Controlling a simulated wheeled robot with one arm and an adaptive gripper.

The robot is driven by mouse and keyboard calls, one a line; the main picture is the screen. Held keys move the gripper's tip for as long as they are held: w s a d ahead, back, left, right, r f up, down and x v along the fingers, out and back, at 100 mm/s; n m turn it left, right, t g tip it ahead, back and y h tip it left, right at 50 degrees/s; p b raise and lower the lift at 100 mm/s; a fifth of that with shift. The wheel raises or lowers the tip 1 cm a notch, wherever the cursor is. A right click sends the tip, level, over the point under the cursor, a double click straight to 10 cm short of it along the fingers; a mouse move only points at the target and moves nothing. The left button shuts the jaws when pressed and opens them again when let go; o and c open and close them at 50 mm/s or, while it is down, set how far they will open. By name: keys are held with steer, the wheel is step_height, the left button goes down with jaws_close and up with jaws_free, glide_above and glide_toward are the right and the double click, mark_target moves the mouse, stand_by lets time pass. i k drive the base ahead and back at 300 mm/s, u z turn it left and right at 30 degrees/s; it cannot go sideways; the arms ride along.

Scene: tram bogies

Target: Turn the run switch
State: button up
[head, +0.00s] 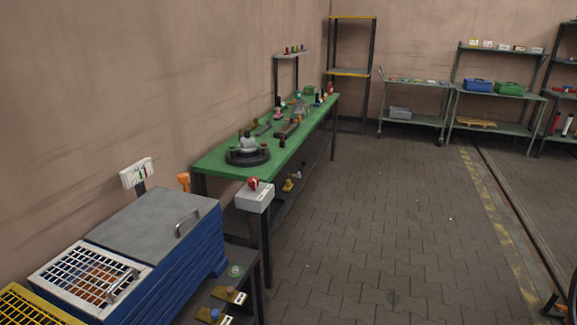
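A light grey box (256,199) with a red knob (253,183) on top stands at the near right corner of the green bench. It looks like a switch box, and the red knob may be the run switch. I cannot read any marking or tell the knob's setting. A white panel (137,172) with small coloured marks stands on a post behind the blue machine. My gripper is not in view.
A blue machine (160,240) with a grey lid and handle stands at the lower left. A green bench (225,163) holding tools and a round dark fixture (248,157) runs along the wall. Shelves (490,125) stand at the back. The paved floor (400,220) is clear in the middle.

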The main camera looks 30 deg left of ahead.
mark_target(254, 182)
steer(key=u, duration=0.25)
steer(key=i, duration=1.45)
steer(key=u, duration=1.8)
steer(key=i, duration=0.95)
steer(key=u, duration=0.85)
